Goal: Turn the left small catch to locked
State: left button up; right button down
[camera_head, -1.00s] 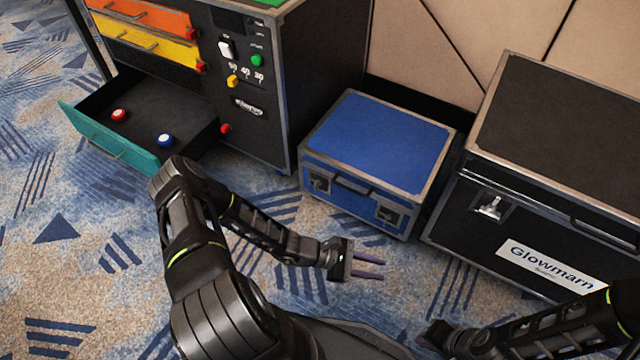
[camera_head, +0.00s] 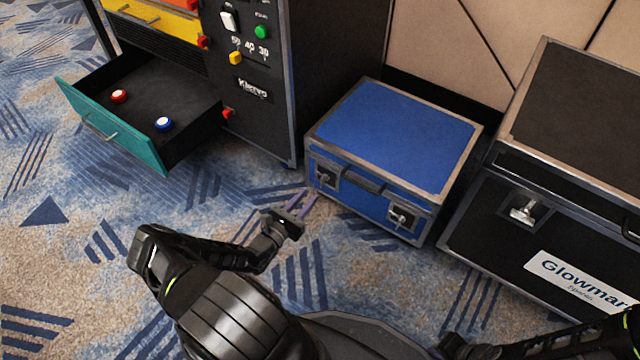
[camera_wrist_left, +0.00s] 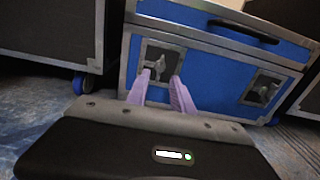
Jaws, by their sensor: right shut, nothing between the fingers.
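The blue case (camera_head: 395,130) stands on the carpet with two small metal catches on its front. The right small catch (camera_head: 402,217) shows in the left wrist view too (camera_wrist_left: 263,90). My left gripper (camera_head: 301,203) is open and empty, its purple fingers pointing at the left catch, apparently short of it. My right gripper (camera_head: 456,346) is shut at the bottom edge, its fingertips hard to make out.
A black handle (camera_head: 362,180) sits between the catches. A black Glowmarn case (camera_head: 560,240) with a larger catch stands at the right. At the left is a black rack (camera_head: 262,130) with an open teal-fronted drawer (camera_head: 110,130).

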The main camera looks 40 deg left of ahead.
aim_at(321, 182)
pick_arm(q)
jog(key=w+b, duration=0.2)
jog(key=w, duration=0.4)
jog(key=shift+w+f+b, duration=0.1)
jog(key=shift+w+b, duration=0.25)
jog(key=shift+w, duration=0.3)
grip_shut()
